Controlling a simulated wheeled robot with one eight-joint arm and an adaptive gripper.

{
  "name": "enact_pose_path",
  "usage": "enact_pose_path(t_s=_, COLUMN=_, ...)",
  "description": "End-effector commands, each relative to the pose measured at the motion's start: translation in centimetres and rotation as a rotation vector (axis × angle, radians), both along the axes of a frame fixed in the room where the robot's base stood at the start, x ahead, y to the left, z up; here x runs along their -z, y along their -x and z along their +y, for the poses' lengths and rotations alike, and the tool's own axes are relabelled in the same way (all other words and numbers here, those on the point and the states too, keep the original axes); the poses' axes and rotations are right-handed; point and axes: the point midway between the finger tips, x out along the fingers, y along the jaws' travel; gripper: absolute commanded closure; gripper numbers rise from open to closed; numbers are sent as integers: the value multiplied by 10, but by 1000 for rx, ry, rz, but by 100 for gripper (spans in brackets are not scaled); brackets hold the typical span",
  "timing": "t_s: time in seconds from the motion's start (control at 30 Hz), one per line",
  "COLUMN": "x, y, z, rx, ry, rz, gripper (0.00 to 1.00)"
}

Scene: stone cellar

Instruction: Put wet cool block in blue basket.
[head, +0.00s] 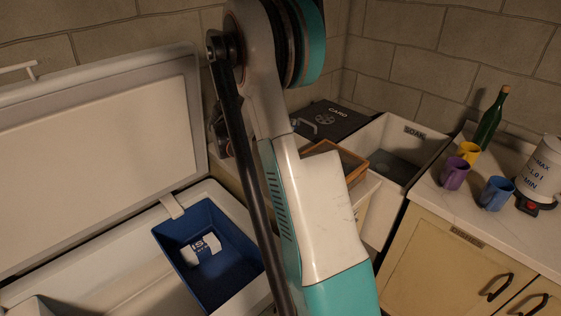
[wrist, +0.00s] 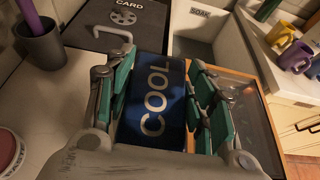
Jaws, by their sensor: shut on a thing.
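The cool block (wrist: 155,105) is dark blue with white letters COOL and lies between the fingers of my gripper (wrist: 158,78) in the wrist view. The green-padded fingers are shut on its two sides. I cannot tell whether its surface is wet. In the head view my arm hides the block and my gripper. The blue basket (head: 232,228) sits inside the open white chest at the lower left of the head view. A white thing with a blue band and lettering (head: 200,248) lies in it. The basket is not in the wrist view.
A wood-rimmed tray (wrist: 258,100) lies right of the block. Behind are the SOAK basin (head: 392,165) and a black CARD box (head: 332,118). The chest's raised lid (head: 100,150) stands at left. Mugs (head: 497,193), a green bottle (head: 491,120) and a kettle (head: 541,170) stand on the right counter.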

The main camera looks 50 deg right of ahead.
Motion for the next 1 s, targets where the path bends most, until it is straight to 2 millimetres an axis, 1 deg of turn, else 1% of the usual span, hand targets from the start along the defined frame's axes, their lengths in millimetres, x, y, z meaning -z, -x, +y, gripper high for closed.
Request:
enact_pose_path(t_s=0.03, x=17, y=0, z=0, rx=-1, ry=0, rz=0, gripper=80)
enact_pose_path(t_s=0.2, x=59, y=0, z=0, rx=-1, ry=0, rz=1, gripper=80)
enact_pose_path(t_s=0.3, x=80, y=0, z=0, rx=-2, ry=1, rz=0, gripper=80)
enact_pose_path(t_s=0.4, x=96, y=-1, z=1, rx=-2, ry=1, rz=0, gripper=80)
enact_pose_path(t_s=0.5, x=104, y=0, z=1, rx=-2, ry=1, rz=0, gripper=80)
enact_pose_path(t_s=0.67, x=112, y=-1, z=1, rx=-2, ry=0, rz=0, gripper=80)
enact_pose_path(t_s=0.9, x=145, y=-1, z=1, rx=-2, ry=0, rz=0, gripper=80)
enact_pose_path(t_s=1.0, x=150, y=0, z=1, rx=-2, ry=1, rz=0, gripper=80)
